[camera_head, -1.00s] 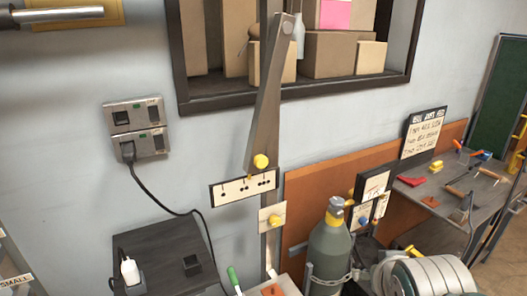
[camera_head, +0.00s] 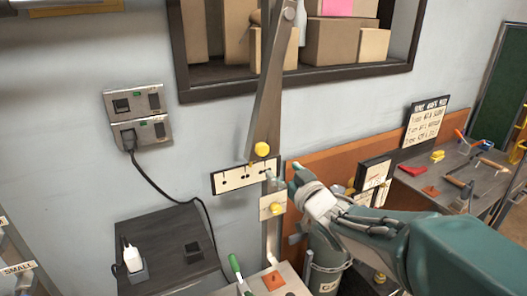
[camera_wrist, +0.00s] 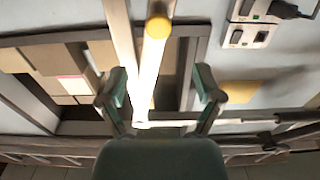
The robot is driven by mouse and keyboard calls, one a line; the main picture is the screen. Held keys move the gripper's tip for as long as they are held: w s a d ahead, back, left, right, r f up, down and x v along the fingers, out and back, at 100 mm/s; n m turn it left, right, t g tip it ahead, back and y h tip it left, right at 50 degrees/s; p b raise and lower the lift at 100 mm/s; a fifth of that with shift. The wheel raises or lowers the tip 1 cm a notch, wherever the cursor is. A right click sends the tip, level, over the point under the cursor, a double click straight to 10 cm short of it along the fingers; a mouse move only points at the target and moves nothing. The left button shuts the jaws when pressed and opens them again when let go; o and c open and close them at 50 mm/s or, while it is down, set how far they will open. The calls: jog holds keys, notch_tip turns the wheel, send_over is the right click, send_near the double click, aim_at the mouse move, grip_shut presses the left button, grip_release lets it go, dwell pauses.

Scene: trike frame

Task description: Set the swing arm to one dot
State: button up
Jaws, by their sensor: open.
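The swing arm (camera_head: 270,95) is a long flat metal bar, leaning slightly, with a yellow knob (camera_head: 262,149) near its lower end. That end is at the upper edge of a white dotted plate (camera_head: 232,181); the dots are too small to count surely. My gripper (camera_head: 283,177) is open and empty, at the right end of the plate, below and right of the knob. In the wrist view, my gripper's fingers (camera_wrist: 160,80) stand apart. The bright swing arm (camera_wrist: 149,70) shows between them, with its yellow knob (camera_wrist: 158,27) beyond the fingertips.
A second plate with a yellow knob (camera_head: 277,208) sits on the upright post below the dotted plate. A switch panel (camera_head: 137,115) with a plugged cable is on the wall at left. A shelf with boxes (camera_head: 335,42) is above. A cluttered workbench (camera_head: 445,180) stands at right.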

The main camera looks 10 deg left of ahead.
aim_at(264, 152)
jog(key=x, duration=1)
jog(key=shift+w+a, duration=0.15)
jog(key=shift+w, duration=0.05)
jog(key=shift+c, duration=0.4)
